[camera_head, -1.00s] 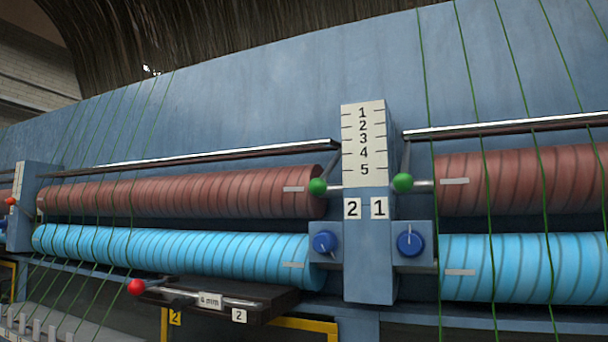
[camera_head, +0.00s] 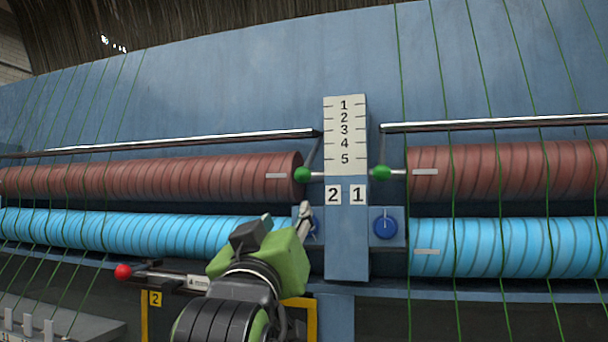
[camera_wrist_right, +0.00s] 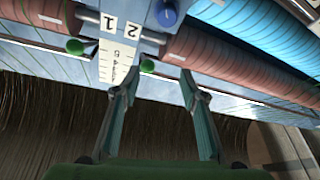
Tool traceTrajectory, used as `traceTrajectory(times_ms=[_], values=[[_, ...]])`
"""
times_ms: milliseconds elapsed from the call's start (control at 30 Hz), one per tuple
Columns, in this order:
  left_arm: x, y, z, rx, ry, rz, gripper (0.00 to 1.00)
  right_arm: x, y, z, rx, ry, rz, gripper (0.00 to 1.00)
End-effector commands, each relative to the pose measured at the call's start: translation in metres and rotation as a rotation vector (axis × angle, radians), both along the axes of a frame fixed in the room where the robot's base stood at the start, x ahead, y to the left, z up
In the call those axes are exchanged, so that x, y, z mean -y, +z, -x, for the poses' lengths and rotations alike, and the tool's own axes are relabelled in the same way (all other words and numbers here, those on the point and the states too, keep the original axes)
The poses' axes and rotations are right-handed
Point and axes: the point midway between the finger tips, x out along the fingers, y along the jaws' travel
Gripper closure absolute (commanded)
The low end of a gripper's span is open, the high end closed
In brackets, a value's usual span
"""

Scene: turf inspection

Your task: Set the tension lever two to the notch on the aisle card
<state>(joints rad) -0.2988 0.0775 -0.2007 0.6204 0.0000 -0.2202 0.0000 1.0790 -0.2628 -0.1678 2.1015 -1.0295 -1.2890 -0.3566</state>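Lever two is the green ball (camera_head: 302,175) on a thin arm left of the white number scale (camera_head: 345,133), beside plate 2 (camera_head: 333,195). Its ball sits level with a point just below the 5. My right gripper (camera_head: 285,220) has come up from below, in front of the left blue knob, and partly hides it. In the right wrist view, upside down, the gripper (camera_wrist_right: 158,90) is open and empty. The green ball of lever two (camera_wrist_right: 147,66) shows beyond and between its fingertips, apart from both. My left gripper is not in view. No aisle card is recognisable.
Lever one, a second green ball (camera_head: 382,173), is right of the scale above a blue knob (camera_head: 385,227). Brown rollers (camera_head: 500,172) and blue rollers (camera_head: 510,247) flank the post. A red-ended lever (camera_head: 123,271) is lower left. Green strands run across the front.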

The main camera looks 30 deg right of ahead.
Motion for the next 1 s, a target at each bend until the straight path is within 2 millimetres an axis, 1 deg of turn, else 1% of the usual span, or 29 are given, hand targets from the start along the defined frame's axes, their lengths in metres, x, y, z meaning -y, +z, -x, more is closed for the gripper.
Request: traceTrajectory(times_ms=[33,100,167,267,367,700,833,1000], values=[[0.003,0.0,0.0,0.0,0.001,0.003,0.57,-0.001,0.014,0.008,0.024,-0.01,0.005,0.61],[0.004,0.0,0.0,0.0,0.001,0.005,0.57,-0.001,0.024,0.014,0.04,-0.022,0.011,0.61],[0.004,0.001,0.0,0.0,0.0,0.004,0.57,0.0,0.029,0.016,0.047,-0.029,0.013,0.61],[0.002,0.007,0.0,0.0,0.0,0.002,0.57,0.006,0.035,0.011,0.047,-0.032,0.015,0.61],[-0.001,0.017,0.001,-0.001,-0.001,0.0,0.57,0.016,0.042,0.002,0.046,-0.034,0.015,0.61],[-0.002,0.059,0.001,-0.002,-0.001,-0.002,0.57,0.062,0.069,-0.047,0.044,-0.033,0.015,0.61],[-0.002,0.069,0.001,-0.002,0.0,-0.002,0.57,0.075,0.075,-0.061,0.044,-0.031,0.014,0.61],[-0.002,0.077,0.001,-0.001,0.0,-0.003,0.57,0.086,0.078,-0.072,0.045,-0.031,0.013,0.61]])
